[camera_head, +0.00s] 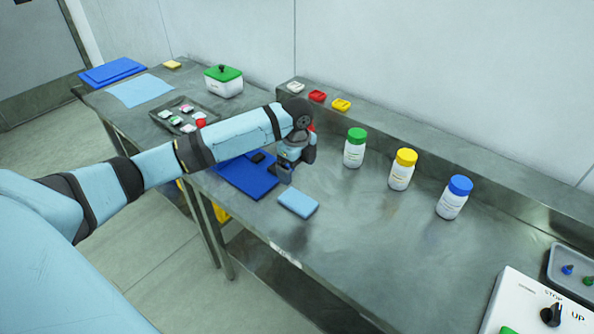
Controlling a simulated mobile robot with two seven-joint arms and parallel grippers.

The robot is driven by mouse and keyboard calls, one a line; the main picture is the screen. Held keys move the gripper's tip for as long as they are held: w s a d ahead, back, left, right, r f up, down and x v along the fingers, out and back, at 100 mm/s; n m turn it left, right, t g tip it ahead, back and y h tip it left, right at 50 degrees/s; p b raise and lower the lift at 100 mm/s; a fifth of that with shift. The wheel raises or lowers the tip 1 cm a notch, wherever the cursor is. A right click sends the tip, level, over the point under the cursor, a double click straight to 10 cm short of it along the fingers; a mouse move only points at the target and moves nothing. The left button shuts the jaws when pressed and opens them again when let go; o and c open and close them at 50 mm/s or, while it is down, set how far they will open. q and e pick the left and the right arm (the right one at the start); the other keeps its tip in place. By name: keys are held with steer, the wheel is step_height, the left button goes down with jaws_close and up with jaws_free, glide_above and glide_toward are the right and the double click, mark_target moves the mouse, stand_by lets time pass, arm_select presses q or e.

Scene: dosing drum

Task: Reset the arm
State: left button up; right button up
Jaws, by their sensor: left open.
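My left arm reaches in from the left across the steel table. Its gripper (287,172) points down over the right part of a dark blue mat (250,184). The gripper is open, and I see nothing held in it. A small dark object (258,157) lies on the mat beside the gripper. A light blue pad (298,202) lies just right of and nearer than the gripper. My right gripper is not in view.
Bottles with green (354,148), yellow (402,170) and blue (454,197) caps stand right of the arm. A tray (163,122) of small items and a green-lidded box (223,82) stand left. A control panel (515,300) is at bottom right. The table's front middle is clear.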

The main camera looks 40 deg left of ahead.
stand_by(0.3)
